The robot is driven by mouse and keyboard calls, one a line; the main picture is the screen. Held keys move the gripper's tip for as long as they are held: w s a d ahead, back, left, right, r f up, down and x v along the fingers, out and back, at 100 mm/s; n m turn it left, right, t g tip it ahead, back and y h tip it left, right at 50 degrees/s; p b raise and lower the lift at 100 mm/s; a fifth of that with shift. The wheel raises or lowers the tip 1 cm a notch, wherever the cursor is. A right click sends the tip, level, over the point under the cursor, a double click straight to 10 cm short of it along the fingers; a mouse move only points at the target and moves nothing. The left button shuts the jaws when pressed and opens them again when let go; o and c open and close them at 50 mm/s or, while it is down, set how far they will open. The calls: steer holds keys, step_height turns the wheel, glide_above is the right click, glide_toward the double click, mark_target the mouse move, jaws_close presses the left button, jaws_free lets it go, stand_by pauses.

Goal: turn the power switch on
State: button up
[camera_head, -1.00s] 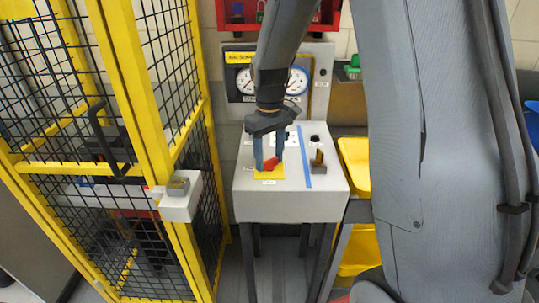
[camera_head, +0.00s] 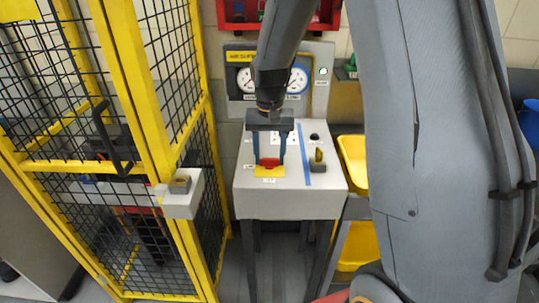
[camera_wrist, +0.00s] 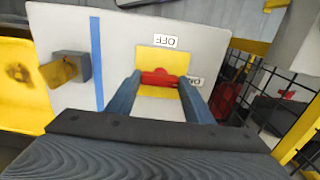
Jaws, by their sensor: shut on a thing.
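The power switch is a red handle (camera_head: 270,162) on a yellow plate (camera_head: 262,171) on top of the grey control box. In the wrist view the red handle (camera_wrist: 160,77) lies crosswise, with one end toward the ON label (camera_wrist: 196,81) at the right of the yellow plate (camera_wrist: 160,56). The OFF label (camera_wrist: 165,41) is at the plate's far edge there. My gripper (camera_head: 269,164) points down with one finger at each end of the handle, shut on it. The finger on the ON side partly covers that end.
A blue tape line (camera_head: 305,150) separates the switch from a brass-and-black lever (camera_head: 318,160) and a black knob (camera_head: 315,136). Gauges (camera_head: 299,79) stand behind. A yellow-framed mesh fence (camera_head: 165,140) is at left. Yellow bins (camera_head: 353,160) are at right.

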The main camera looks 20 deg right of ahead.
mark_target(270, 159)
stand_by(0.4)
steer(key=o, duration=1.1)
steer(key=shift+c, duration=0.2)
steer(key=shift+r, duration=0.1)
steer(key=shift+r+b, duration=1.1)
steer(key=shift+r, duration=2.75)
steer(key=s+f+n+b, duration=0.1)
steer(key=s+f, duration=0.3)
steer(key=s, duration=0.4)
steer(key=s+f+n+t+b, duration=0.1)
steer(key=s+f+n, duration=0.1)
steer(key=s+f, duration=0.3)
steer(key=s, duration=0.4)
steer(key=shift+s+a+n, duration=0.15)
steer(key=shift+n, duration=0.15)
